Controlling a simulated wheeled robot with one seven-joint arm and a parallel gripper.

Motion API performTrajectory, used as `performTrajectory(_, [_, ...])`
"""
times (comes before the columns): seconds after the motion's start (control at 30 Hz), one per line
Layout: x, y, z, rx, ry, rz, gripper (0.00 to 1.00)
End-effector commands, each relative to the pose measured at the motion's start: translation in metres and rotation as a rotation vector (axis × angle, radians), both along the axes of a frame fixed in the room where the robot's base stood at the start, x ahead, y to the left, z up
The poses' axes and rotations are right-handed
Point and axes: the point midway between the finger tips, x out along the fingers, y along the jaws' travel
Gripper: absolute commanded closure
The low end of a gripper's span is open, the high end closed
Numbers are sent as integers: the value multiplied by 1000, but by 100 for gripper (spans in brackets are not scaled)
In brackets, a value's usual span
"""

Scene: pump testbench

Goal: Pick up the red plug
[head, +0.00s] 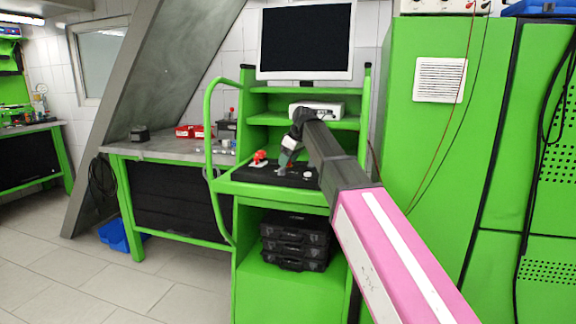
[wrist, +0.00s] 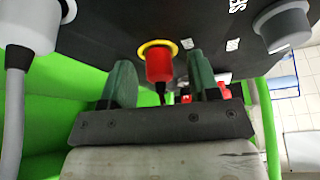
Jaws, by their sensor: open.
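In the wrist view, the red plug (wrist: 159,68) sits in a yellow ring (wrist: 157,47) on a black panel (wrist: 120,25). A dark thin cable or pin shows at its near end. My gripper (wrist: 160,60) is open, with one green finger on each side of the plug. Gaps show between the plug and both fingers. In the head view, my gripper (head: 286,160) is low over the black top of the green bench. A small red thing (head: 259,156) stands to its left there; I cannot tell whether it is the same plug.
In the wrist view, a grey-white plug with a cable (wrist: 28,40) is at the left and a grey round fitting (wrist: 283,27) at the right. In the head view, a monitor (head: 306,40) stands above the bench, a green rail (head: 211,130) left and a green cabinet (head: 430,140) right.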

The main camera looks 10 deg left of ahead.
Motion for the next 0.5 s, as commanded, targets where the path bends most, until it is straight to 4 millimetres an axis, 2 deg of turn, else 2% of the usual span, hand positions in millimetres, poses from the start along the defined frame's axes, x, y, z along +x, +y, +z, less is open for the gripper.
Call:
performTrajectory(0.17, [0,0,0,0,0,0,44])
performTrajectory(0.3, [0,0,0,0,0,0,90])
performTrajectory(0.5, [0,0,0,0,0,0,92])
